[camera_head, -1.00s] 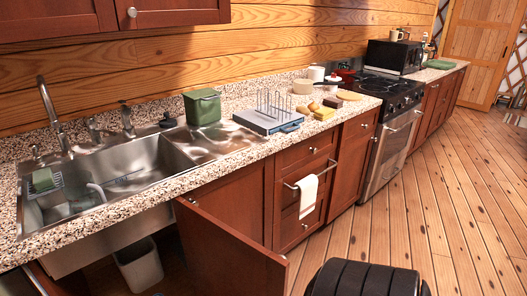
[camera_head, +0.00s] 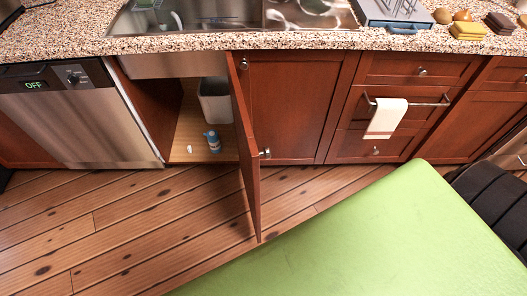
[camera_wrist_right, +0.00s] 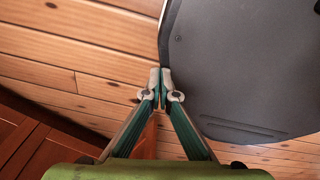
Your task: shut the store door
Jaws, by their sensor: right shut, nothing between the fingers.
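The store door (camera_head: 246,145) is the reddish-brown cabinet door under the sink. It stands wide open in the head view, seen almost edge-on and jutting out over the floor. A small metal handle (camera_head: 264,153) is on its right face. The open cabinet (camera_head: 188,120) to its left shows a light wooden bottom. My left gripper is in neither view.
Inside the cabinet are a pale bin (camera_head: 214,102) and a blue bottle (camera_head: 213,141). A dishwasher (camera_head: 80,112) stands left of it. Closed drawers with a white towel (camera_head: 385,118) are on the right. Plank floor (camera_head: 120,225) left of the door is clear.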

